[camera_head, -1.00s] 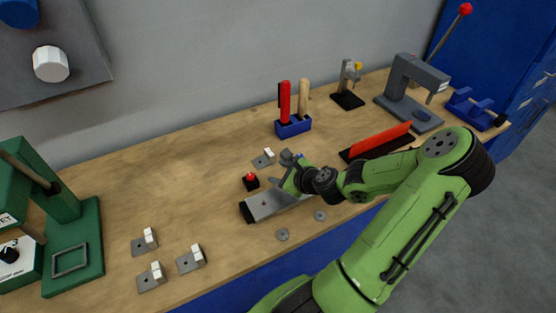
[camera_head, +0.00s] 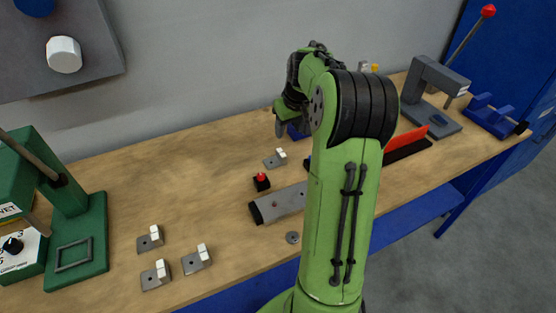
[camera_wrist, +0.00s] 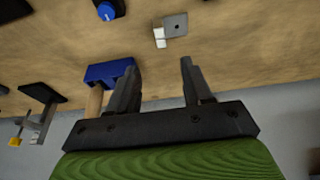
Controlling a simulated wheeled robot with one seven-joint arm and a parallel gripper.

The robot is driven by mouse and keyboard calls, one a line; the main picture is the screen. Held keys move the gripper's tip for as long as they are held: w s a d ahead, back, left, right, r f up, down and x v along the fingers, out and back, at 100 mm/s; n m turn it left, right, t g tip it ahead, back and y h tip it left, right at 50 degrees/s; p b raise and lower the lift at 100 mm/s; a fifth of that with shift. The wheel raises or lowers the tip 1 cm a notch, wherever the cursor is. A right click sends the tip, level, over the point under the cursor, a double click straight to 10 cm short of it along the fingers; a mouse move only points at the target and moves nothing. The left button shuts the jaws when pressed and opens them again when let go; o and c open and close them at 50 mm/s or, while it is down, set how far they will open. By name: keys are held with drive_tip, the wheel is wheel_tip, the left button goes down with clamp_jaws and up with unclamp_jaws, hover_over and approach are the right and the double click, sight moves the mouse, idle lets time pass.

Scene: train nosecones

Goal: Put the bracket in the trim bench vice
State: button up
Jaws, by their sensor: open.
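Small grey brackets with white upright blocks lie on the bench. One bracket (camera_head: 275,159) lies alone near the middle; in the wrist view a bracket (camera_wrist: 175,25) lies beyond the fingertips. Several more, such as this bracket (camera_head: 197,259), lie at the front left. My gripper (camera_wrist: 158,70) is open and empty above the bench; in the head view my arm partly hides it. A blue clamp-like fixture (camera_head: 494,115) with a black knob stands at the far right. I cannot tell for sure whether it is the trim bench vice.
A grey bar (camera_head: 280,203) lies mid-bench, partly behind my arm, near a red button (camera_head: 261,181). A blue tool holder (camera_wrist: 105,72) is close to my gripper. A green press (camera_head: 75,230) stands left, a grey press (camera_head: 425,95) right. The bench's middle left is clear.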

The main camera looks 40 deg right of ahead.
sight(282, 153)
drive_tip(key=b+x, duration=0.2)
drive_tip(key=x, duration=1.2)
drive_tip(key=shift+w, duration=0.1)
drive_tip(key=shift+r, duration=0.1)
clamp_jaws()
